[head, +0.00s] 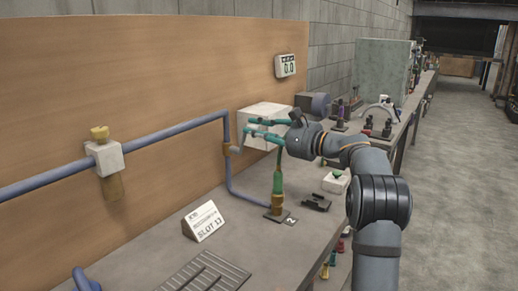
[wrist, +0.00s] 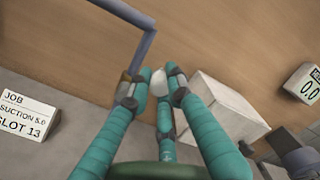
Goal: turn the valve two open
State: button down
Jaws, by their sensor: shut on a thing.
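My gripper (head: 246,136) has teal fingers and is shut on this handle. In the wrist view the fingertips (wrist: 158,86) close around it from both sides. The "2" label (head: 290,221) lies by a base plate on the bench. The fingers hide part of the handle, so its exact angle is unclear.
A white box (head: 265,117) stands close behind the fingers. A green upright piece (head: 277,182) stands below my gripper. A "SLOT 13" card (head: 203,222) stands on the bench.

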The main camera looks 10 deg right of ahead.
jog(key=s+a+n+b, duration=0.1)
jog(key=n+b, duration=0.1)
jog(key=a+n+b, duration=0.1)
jog(key=n+b, duration=0.1)
jog(key=b, duration=0.1)
jog(key=s+n+b, duration=0.1)
jog(key=n+b, duration=0.1)
jog(key=shift+s+a+r+b, duration=0.3)
jog(key=shift+s+a, duration=0.05)
jog(key=shift+a, duration=0.05)
jog(key=c, duration=1.6)
grip_release()
jog(key=shift+s+d+r, duration=0.1)
jog(key=v, duration=1.2)
